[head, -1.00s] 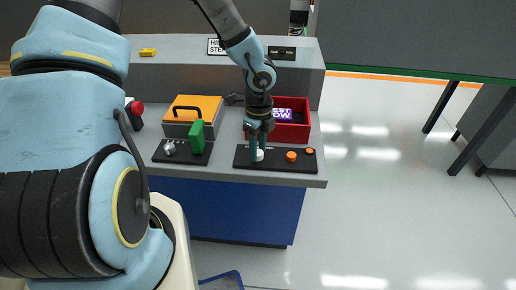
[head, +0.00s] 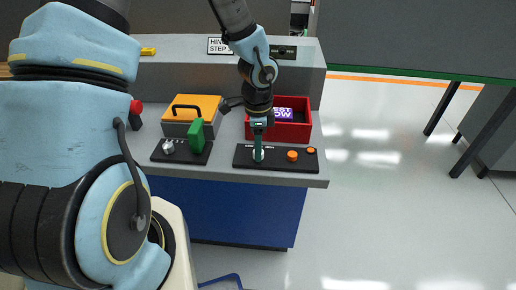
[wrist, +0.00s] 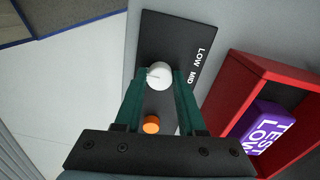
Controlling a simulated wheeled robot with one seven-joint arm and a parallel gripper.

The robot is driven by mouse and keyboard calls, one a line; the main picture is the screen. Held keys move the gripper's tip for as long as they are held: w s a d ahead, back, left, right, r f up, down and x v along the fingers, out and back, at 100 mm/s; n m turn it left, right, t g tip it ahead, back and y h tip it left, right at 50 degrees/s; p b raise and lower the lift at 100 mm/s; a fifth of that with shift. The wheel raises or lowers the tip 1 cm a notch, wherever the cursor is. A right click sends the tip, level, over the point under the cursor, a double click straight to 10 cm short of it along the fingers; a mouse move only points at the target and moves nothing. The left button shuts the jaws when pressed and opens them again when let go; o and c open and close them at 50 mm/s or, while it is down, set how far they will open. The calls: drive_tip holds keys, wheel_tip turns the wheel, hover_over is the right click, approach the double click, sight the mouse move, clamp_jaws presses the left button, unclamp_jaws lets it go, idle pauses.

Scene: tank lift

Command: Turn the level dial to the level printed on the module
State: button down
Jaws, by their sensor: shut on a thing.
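The white level dial (wrist: 158,75) is on a black panel (wrist: 165,33) beside the printed words LOW and MID. A small dark mark shows on its left part; I cannot tell which level it points at. My gripper (wrist: 160,73) has its green fingers on both sides of the dial, shut on it. In the head view my gripper (head: 258,154) reaches straight down to the panel (head: 240,157) and mostly hides the dial. The purple module (wrist: 264,128) reads TEST LOW and lies in a red tray (wrist: 226,82); it also shows in the head view (head: 283,113).
An orange knob (head: 292,155) and a smaller orange button (head: 310,151) are on the same panel, right of my gripper. A green block-like part (head: 196,138) stands on the left panel.

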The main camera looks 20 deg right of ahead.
drive_tip(key=shift+n, duration=0.3)
drive_tip(key=c, duration=0.5)
unclamp_jaws()
wheel_tip(320, 180, up, 11)
idle(0.4)
drive_tip(key=shift+w+f, duration=0.1)
drive_tip(key=shift+w, duration=0.05)
drive_tip(key=a+r+n+t, duration=0.1)
drive_tip(key=a+r+n, duration=0.1)
drive_tip(key=a+n, duration=0.8)
drive_tip(key=w+a+r+n+t, duration=0.1)
drive_tip(key=a+r+n, duration=0.1)
drive_tip(key=a+n, duration=0.8)
drive_tip(key=a, duration=0.5)
drive_tip(key=shift+r, duration=0.3)
